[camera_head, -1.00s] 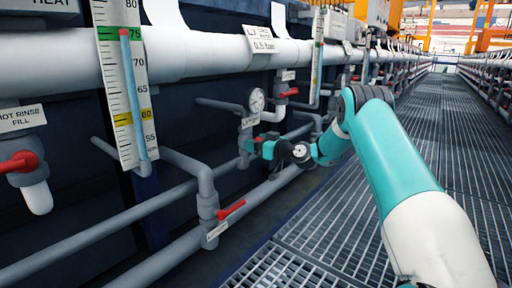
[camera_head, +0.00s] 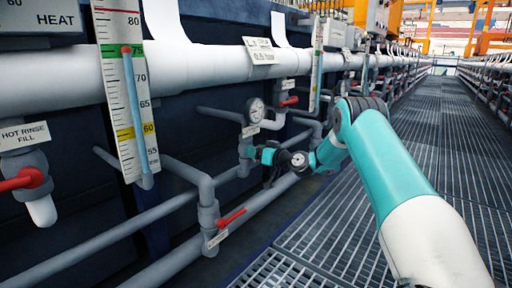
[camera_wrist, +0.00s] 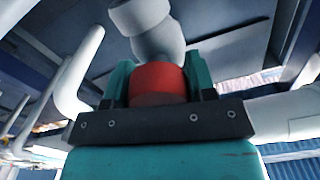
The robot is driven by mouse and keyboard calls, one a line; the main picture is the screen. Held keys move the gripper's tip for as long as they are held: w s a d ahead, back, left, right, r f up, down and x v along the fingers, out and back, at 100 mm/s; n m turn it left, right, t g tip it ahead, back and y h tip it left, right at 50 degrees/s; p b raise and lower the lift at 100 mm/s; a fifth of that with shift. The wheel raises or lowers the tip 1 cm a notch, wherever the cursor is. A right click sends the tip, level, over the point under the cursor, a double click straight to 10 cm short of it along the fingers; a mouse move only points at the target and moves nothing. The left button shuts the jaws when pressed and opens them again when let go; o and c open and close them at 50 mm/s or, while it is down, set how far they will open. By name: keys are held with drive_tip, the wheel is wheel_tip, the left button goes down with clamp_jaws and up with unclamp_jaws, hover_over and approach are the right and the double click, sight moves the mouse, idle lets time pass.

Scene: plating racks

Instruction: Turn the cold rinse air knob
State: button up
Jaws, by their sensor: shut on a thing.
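My gripper is shut on a red round knob (camera_wrist: 157,80), with one teal finger on each side of it in the wrist view (camera_wrist: 158,75). A grey pipe fitting (camera_wrist: 155,30) stands directly beyond the knob. In the head view my gripper (camera_head: 256,154) reaches the pipework just below a round dial gauge (camera_head: 255,109); the knob is hidden there by the gripper. A small label plate (camera_head: 250,131) sits under the gauge, its text too small to read.
A red-handled valve (camera_head: 231,218) stands on the lower pipe, nearer than the gripper. Another red handle (camera_head: 289,101) is just beyond the gauge. A hot rinse fill valve (camera_head: 22,180) is at the left. The grated walkway (camera_head: 400,200) is clear on the right.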

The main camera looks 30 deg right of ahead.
drive_tip(key=o, duration=0.9)
drive_tip(key=shift+s, duration=0.1)
drive_tip(key=b+v, duration=0.3)
drive_tip(key=v, duration=1.4)
drive_tip(key=shift+s+d, duration=0.1)
